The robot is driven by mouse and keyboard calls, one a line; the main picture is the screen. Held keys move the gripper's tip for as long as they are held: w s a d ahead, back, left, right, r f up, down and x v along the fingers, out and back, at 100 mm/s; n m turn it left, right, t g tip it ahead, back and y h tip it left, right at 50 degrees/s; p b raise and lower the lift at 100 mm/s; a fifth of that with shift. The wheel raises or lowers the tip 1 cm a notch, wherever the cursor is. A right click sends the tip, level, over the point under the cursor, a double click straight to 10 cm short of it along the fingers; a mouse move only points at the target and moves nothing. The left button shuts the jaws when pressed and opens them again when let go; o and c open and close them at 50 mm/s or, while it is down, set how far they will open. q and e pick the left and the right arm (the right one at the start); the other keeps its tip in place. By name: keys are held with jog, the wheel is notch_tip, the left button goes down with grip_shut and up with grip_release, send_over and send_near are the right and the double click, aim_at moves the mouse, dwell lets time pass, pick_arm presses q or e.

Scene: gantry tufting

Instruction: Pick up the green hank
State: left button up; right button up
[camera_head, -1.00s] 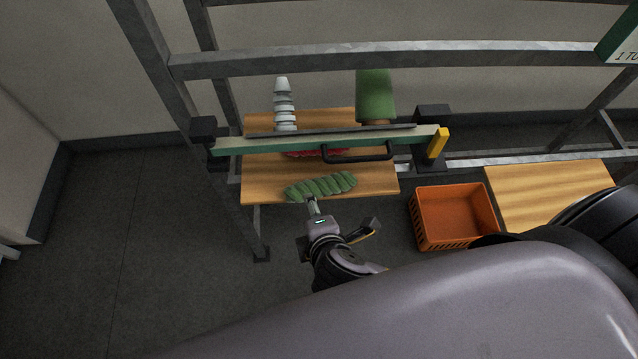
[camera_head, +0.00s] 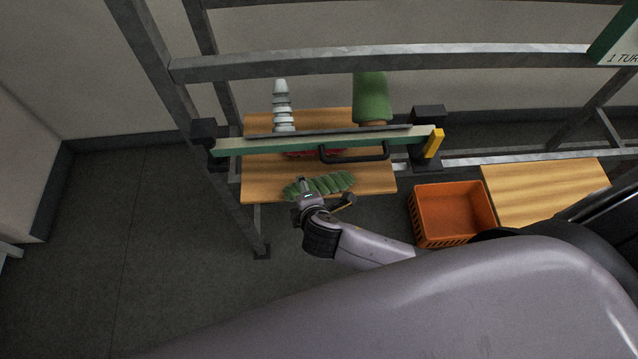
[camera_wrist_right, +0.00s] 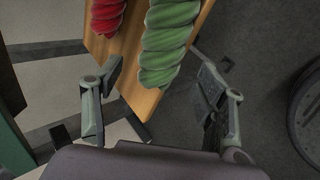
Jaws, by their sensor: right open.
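The green hank (camera_head: 333,182), a twisted bundle, lies along the front edge of the wooden board (camera_head: 376,180). In the right wrist view the green hank (camera_wrist_right: 166,40) runs down from the top edge, its near end between the two fingers. My right gripper (camera_head: 306,188) is at the left part of the hank in the head view and hides some of it. In the wrist view the right gripper (camera_wrist_right: 157,68) is open, one finger on each side of the hank, gripping nothing. Contact cannot be told. My left gripper is not in view.
A red hank (camera_wrist_right: 107,16) lies beside the green one, partly under the green bar (camera_head: 285,146) with its black handle (camera_head: 355,156). An orange crate (camera_head: 418,224) sits right of the board.

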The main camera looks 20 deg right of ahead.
jog(key=shift+x, duration=1.9)
jog(key=shift+s, duration=0.1)
jog(key=shift+c, duration=0.3)
jog(key=c, duration=1.2)
